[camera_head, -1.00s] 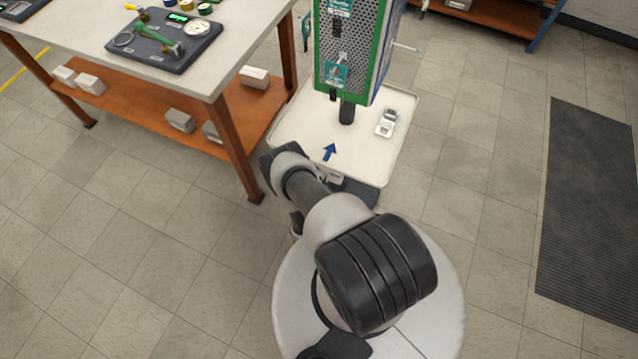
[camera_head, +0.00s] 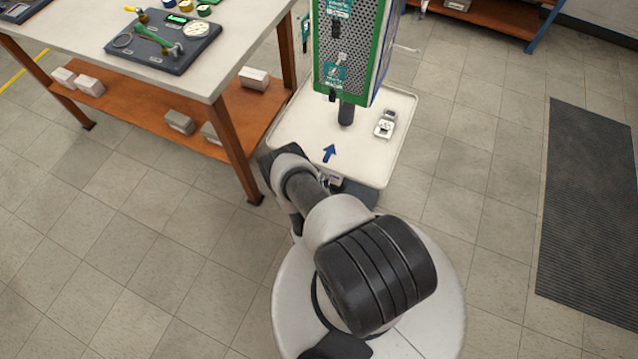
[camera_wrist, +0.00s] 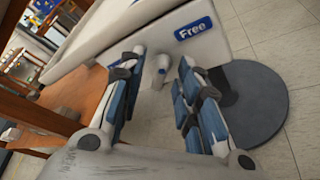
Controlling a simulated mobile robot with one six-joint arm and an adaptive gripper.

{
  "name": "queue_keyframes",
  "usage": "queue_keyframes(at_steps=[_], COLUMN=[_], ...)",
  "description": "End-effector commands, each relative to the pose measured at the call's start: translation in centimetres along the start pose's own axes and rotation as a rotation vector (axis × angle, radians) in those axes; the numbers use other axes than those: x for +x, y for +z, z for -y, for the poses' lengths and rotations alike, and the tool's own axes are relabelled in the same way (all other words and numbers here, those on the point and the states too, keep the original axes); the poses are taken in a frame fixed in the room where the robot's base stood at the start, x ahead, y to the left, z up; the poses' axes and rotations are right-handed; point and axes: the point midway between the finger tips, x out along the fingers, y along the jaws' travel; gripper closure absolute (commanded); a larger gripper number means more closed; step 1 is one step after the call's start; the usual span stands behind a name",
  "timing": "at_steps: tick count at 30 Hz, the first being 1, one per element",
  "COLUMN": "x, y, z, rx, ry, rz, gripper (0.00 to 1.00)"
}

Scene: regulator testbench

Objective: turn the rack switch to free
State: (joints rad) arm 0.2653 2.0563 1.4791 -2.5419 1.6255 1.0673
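The rack switch (camera_wrist: 162,66) is a small whitish-grey lever on the front edge of the rack's white base tray. A blue label reading "Free" (camera_wrist: 194,29) is to its upper right in the wrist view. My gripper (camera_wrist: 158,74) is open, with one blue-padded finger on each side of the switch. Gaps show between the switch and both fingers. In the head view, the base tray (camera_head: 296,134) is in front of my arm, and my fingers are hidden there. The rack (camera_head: 355,50) is a green-framed cabinet standing on the tray.
A workbench (camera_head: 75,50) with an orange lower shelf (camera_head: 145,118) stands close to the left of the tray. A small grey-white device (camera_head: 385,124) lies on the tray. A dark round disc (camera_wrist: 252,103) is near the right finger. Open floor and a black mat (camera_head: 590,215) are right.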

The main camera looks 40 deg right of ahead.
Motion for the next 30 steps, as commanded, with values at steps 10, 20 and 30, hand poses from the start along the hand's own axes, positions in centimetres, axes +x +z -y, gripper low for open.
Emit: queue_keyframes(at_steps=[10, 20, 30], x=[-2.2, -6.7, -7.5], y=[-0.2, -0.1, 0.0], z=[0.0, 0.0, 0.0], rx=[-0.004, -0.003, 0.0], ry=[0.001, 0.001, -0.001], rz=[-0.005, -0.005, 0.0], gripper=[0.69, 0.69, 0.69])
